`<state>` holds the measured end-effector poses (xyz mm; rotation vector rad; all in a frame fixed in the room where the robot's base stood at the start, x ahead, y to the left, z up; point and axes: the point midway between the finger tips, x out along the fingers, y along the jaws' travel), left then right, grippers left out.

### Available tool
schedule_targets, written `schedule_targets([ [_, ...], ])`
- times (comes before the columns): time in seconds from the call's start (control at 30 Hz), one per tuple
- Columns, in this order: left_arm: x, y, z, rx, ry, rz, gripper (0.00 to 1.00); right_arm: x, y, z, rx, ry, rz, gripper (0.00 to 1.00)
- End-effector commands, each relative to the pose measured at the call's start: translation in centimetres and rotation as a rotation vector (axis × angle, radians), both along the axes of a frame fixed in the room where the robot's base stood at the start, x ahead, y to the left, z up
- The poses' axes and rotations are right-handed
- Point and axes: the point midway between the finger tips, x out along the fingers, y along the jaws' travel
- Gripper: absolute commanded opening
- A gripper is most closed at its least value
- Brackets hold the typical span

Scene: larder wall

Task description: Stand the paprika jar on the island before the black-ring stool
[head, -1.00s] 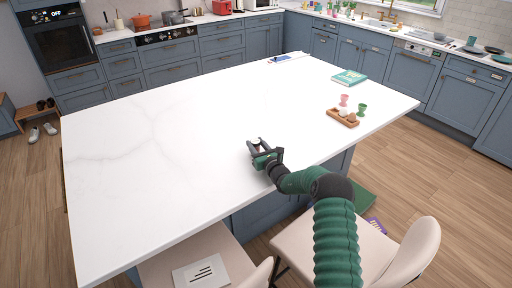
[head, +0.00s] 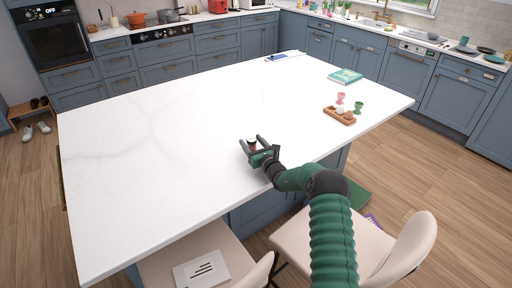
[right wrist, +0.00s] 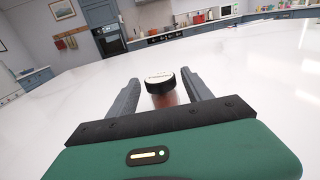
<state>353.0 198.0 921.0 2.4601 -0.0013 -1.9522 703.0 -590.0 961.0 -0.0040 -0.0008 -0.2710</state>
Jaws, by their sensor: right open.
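The paprika jar (head: 252,146) appears upright on the white island (head: 150,150), near its front edge. In the right wrist view the jar (right wrist: 161,84) has a black rim, a pale lettered lid top and a reddish-brown body. My right gripper (head: 253,142) is open, with one finger on each side of the jar; gaps show beside the lid in the wrist view. Two cream stools stand along the island's front: a left stool (head: 226,262) and a right stool (head: 402,248). I cannot see a black ring on either. My left gripper is out of view.
A wooden tray (head: 330,115) with egg-like items, a pink cup (head: 340,98), a green cup (head: 358,106) and a teal book (head: 345,76) lie to the right on the island. The island's left and middle are clear.

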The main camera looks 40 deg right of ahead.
Motion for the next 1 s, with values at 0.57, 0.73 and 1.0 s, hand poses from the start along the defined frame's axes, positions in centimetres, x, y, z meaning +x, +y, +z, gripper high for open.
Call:
schedule_targets([
  [0.57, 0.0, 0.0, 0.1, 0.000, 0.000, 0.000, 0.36, -11.0, 3.0, -0.1, 0.000, 0.002, -0.001, 0.58],
  [0.73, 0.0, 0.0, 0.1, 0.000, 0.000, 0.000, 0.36, -11.6, 3.1, 0.0, -0.001, 0.000, 0.000, 0.58],
  [1.0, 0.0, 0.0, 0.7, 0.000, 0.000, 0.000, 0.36, -11.6, 3.0, 0.6, 0.001, 0.001, 0.000, 0.58],
])
